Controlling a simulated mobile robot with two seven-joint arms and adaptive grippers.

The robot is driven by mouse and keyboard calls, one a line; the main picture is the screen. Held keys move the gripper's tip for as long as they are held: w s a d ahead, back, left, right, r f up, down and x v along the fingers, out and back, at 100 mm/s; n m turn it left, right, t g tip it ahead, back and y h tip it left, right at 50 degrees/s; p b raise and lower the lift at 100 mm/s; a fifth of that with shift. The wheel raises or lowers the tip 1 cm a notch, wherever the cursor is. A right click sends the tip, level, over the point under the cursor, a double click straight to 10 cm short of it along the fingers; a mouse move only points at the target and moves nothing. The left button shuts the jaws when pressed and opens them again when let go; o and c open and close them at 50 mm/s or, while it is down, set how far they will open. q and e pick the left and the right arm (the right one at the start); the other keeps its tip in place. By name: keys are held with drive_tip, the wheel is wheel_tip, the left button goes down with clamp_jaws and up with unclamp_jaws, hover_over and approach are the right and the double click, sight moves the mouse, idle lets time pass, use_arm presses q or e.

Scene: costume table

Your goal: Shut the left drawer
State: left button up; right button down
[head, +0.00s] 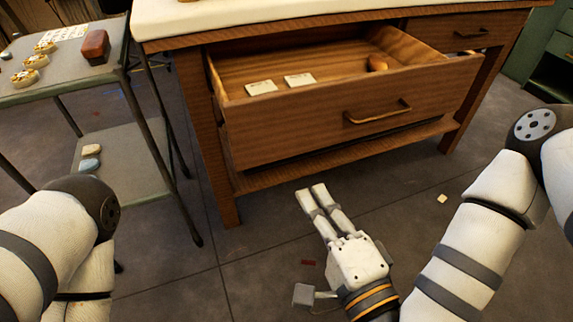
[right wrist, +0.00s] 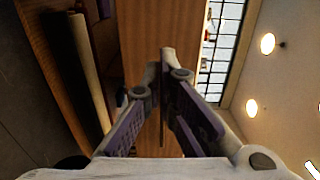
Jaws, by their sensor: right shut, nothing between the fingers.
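The left drawer (head: 290,128) of the wooden table is pulled well out in the head view. Its brown bar handle (head: 378,113) is on the right part of the front. Inside lie two small white cards (head: 262,87) and a rounded orange-brown object (head: 377,63). My right gripper (head: 312,191) is shut and empty, in front of the drawer and below it in the picture, apart from the handle. Its closed fingers also show in the right wrist view (right wrist: 165,62), with brown wood behind them. My left arm enters at the left, but its gripper is out of view.
A second drawer (head: 470,32) on the right looks closed. A pale cloth or top (head: 300,12) covers the table. A grey side table (head: 60,75) with a brown box (head: 95,47) stands at the left. The floor in front is mostly clear, with a small pale block (head: 442,198).

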sight(277, 133)
drive_tip(key=x, duration=1.3)
drive_tip(key=shift+w, duration=0.45)
use_arm(q)
drive_tip(key=shift+w+d, duration=0.1)
drive_tip(key=shift+w, duration=0.1)
use_arm(e)
drive_tip(key=shift+w+a, duration=0.1)
drive_tip(key=shift+w, duration=0.15)
drive_tip(key=shift+f, duration=0.1)
